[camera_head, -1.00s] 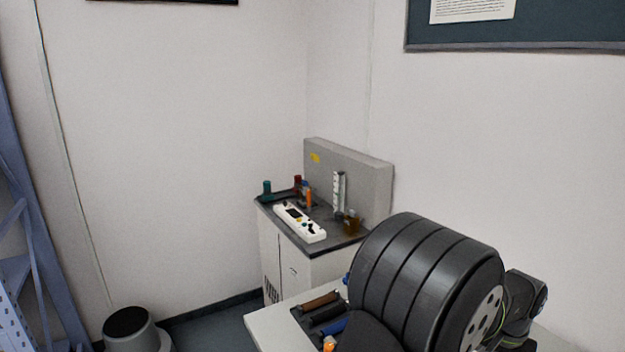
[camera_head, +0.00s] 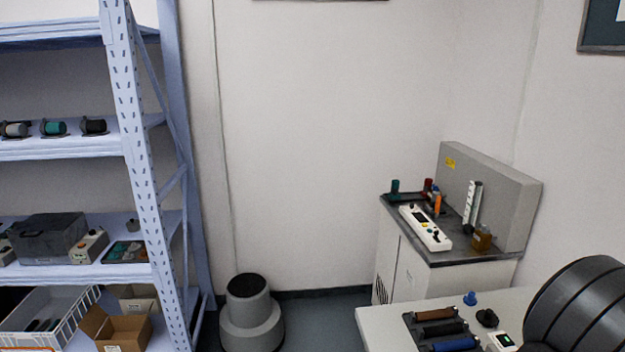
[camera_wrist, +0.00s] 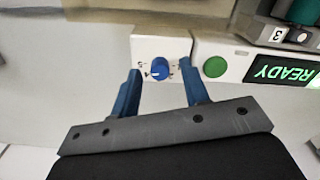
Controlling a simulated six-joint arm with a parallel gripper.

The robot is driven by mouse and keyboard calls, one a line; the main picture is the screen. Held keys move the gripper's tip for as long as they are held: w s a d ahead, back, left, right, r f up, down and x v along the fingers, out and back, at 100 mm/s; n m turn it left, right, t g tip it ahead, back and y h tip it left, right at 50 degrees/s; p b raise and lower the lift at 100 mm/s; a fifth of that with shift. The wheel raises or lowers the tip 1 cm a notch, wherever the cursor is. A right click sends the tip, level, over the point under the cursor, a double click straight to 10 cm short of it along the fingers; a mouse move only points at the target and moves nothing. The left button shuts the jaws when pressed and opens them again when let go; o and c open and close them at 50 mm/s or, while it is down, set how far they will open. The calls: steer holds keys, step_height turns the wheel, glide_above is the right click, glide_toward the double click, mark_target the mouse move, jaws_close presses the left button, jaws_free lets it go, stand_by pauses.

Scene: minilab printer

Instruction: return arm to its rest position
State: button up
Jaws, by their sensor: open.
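My gripper (camera_wrist: 161,92) shows in the wrist view with its two blue fingers apart and nothing between them. Past the fingertips is a white panel (camera_wrist: 145,45) with a blue knob (camera_wrist: 160,68) marked with a scale. The knob appears between the fingers in the picture; I cannot tell how far off it is. My gripper is not visible in the head view; only a dark rounded part of what looks like my arm shows at the lower right.
A green button (camera_wrist: 215,67) and a lit READY display (camera_wrist: 284,76) sit right of the knob. The head view shows a blue-grey shelf rack (camera_head: 137,130), a grey stool (camera_head: 250,318), a cabinet with a control box (camera_head: 425,228), and a white table (camera_head: 375,322) holding several coloured rollers (camera_head: 440,328).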

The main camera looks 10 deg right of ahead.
step_height(320, 180, up, 16)
step_height(320, 180, down, 17)
steer(key=shift+f, duration=0.1)
steer(key=shift+r+n, duration=0.25)
steer(key=shift+n, duration=0.55)
steer(key=n, duration=0.6)
steer(key=shift+r+n, duration=0.3)
steer(key=shift+r, duration=0.1)
step_height(320, 180, up, 10)
stand_by(2.1)
